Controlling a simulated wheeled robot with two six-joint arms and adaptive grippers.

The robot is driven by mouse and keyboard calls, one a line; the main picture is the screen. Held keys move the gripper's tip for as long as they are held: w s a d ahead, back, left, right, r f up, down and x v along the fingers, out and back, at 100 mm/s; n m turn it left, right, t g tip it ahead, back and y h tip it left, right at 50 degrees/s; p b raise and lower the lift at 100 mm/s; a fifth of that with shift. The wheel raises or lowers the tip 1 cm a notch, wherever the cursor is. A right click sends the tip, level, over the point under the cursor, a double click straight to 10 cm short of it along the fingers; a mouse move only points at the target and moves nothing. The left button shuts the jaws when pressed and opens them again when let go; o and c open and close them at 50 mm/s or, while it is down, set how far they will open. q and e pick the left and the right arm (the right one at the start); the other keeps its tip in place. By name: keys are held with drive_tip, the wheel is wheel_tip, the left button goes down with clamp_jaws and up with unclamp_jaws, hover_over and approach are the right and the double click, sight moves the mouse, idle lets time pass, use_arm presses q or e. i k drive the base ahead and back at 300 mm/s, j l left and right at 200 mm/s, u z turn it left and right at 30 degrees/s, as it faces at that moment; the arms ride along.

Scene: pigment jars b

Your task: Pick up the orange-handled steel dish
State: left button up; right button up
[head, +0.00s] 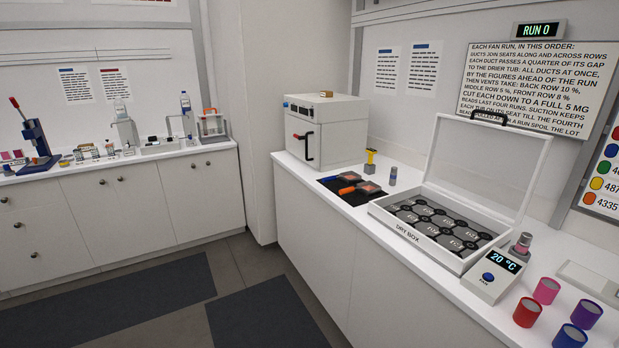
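Two small dishes lie side by side on a black mat (356,199) on the right counter, in front of the white oven. The nearer dish (369,187) has an orange handle (347,190) pointing left. The farther dish (349,177) has a blue handle (328,180), also pointing left. Both dishes look dark with a reddish tint inside; they are too small to tell the contents. Neither of my grippers is in view.
The white oven (325,135) stands behind the mat. A yellow-topped tool (370,160) and a small vial (393,176) stand close by the dishes. The open dry box (400,228) is to the right, then a 20 °C unit (491,277) and colored jars (527,312).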

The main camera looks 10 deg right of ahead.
sight(369, 188)
drive_tip(key=i, duration=1.5)
drive_tip(key=i+l+z, duration=0.1)
drive_tip(key=i+z, duration=0.2)
drive_tip(key=z, duration=0.2)
drive_tip(key=i+z, duration=0.3)
drive_tip(key=z, duration=0.2)
drive_tip(key=i+j+z, duration=0.15)
drive_tip(key=z, duration=0.35)
drive_tip(key=i+z, duration=0.3)
drive_tip(key=i+j, duration=0.05)
drive_tip(key=i, duration=0.05)
